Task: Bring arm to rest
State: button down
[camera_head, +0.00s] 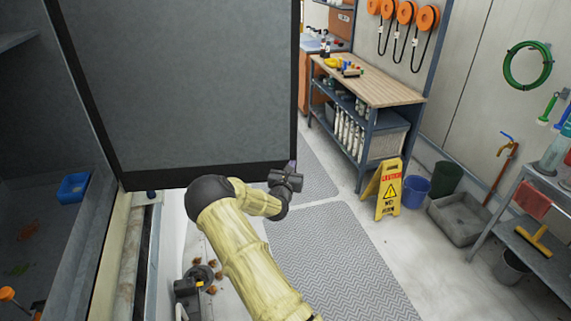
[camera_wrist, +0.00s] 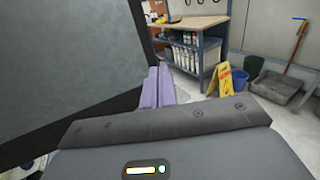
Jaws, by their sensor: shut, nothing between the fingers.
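My arm reaches forward in the head view, and my gripper (camera_head: 292,166) is at its far end, close to the lower right corner of a large grey panel (camera_head: 200,85). In the wrist view my gripper (camera_wrist: 159,86) shows two purple fingers side by side with no gap, shut and empty. The panel fills the left of the wrist view. I cannot tell whether the gripper touches the panel's dark edge.
A wooden-topped workbench (camera_head: 372,86) stands behind. A yellow wet-floor sign (camera_head: 387,189), a blue bucket (camera_head: 415,190) and a grey floor basin (camera_head: 461,217) are at right. A blue container (camera_head: 73,187) sits inside the dark cabinet at left. Grey mats (camera_head: 345,262) cover open floor.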

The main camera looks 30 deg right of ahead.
jog(key=s+d+r+m+g+h, duration=0.1)
jog(key=s+d+m+g+h, duration=0.1)
jog(key=s+m+g, duration=0.25)
jog(key=s+d+r+m+g+h, duration=0.1)
jog(key=s+d+r+m+g, duration=0.15)
jog(key=s+m, duration=0.3)
jog(key=s+a+f+m+g+y, duration=0.1)
jog(key=s+a+m+g+y, duration=0.15)
jog(key=s+m, duration=0.2)
jog(key=s+a+f+m+g+y, duration=0.1)
jog(key=s+a+m+g, duration=0.2)
jog(key=s, duration=0.3)
jog(key=s+a+r+m+y, duration=0.1)
jog(key=s+a+m+y, duration=0.2)
jog(key=s+a, duration=0.2)
jog(key=s+a+r+m+t+y, duration=0.1)
jog(key=s+a+m+y, duration=0.3)
jog(key=a, duration=0.7)
jog(key=s+a+r+m+y, duration=0.2)
jog(key=s+a+m+y, duration=0.1)
jog(key=s+a, duration=0.3)
jog(key=a+y, duration=0.1)
jog(key=a, duration=0.1)
jog(key=shift+a+r, duration=0.3)
jog(key=shift+r, duration=0.05)
jog(key=shift+d+t, duration=0.1)
jog(key=shift+t, duration=0.15)
